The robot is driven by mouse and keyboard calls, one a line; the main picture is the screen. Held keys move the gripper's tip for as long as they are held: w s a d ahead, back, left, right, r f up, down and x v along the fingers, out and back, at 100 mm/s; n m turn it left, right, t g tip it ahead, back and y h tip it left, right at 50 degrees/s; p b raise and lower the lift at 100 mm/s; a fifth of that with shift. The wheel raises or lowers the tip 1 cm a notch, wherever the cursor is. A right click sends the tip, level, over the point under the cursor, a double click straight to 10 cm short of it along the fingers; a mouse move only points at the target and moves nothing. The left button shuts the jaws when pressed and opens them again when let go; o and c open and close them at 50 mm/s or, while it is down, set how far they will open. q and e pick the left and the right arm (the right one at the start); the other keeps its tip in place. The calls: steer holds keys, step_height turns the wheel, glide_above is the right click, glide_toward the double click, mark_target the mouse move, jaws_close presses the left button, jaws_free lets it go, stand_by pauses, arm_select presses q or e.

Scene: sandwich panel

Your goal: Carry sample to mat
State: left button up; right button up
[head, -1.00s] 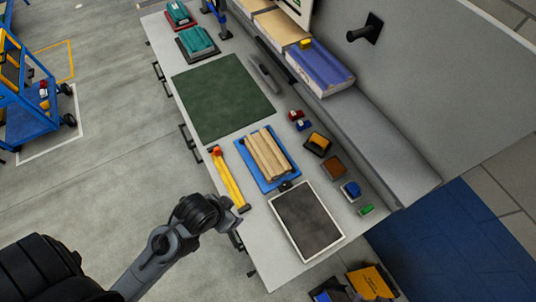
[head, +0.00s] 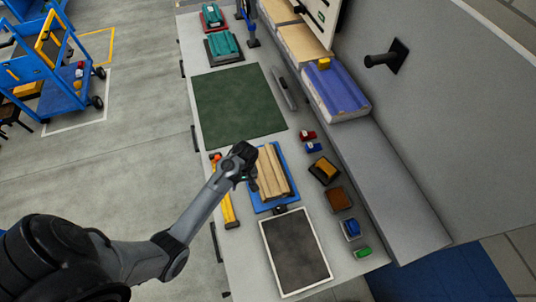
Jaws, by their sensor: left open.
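A tan ribbed sample (head: 277,174) lies on a blue tray (head: 289,198) in the middle of the bench. A green mat (head: 238,103) lies flat and bare beyond it. My left gripper (head: 252,179) is open at the left side of the sample, over the tray's left edge. The gripper and wrist hide part of the tray's left side. I cannot tell whether the fingers touch the sample. My right gripper is not in view.
A yellow tool (head: 229,211) lies along the bench's left edge, partly behind my arm. A dark, white-framed panel (head: 296,252) lies nearer. Several small blocks, including a brown one (head: 339,198), line the right side. A blue-topped stack (head: 336,89) stands on the back ledge.

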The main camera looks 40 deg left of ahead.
arm_select(q)
step_height(320, 180, up, 4)
steer(key=f+t, duration=0.1)
glide_above(260, 171)
steer(key=s, duration=0.3)
steer(key=w+r+t, duration=0.1)
steer(key=w+r, duration=0.2)
steer(key=shift+a+f+b, duration=0.1)
steer(key=shift+f+b, duration=0.3)
steer(key=shift+f, duration=4.85)
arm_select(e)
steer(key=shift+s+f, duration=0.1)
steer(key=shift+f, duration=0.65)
arm_select(q)
steer(key=shift+c, duration=0.2)
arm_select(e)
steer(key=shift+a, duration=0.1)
arm_select(q)
jaws_close()
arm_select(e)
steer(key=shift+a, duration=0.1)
arm_select(q)
steer(key=shift+r, duration=0.15)
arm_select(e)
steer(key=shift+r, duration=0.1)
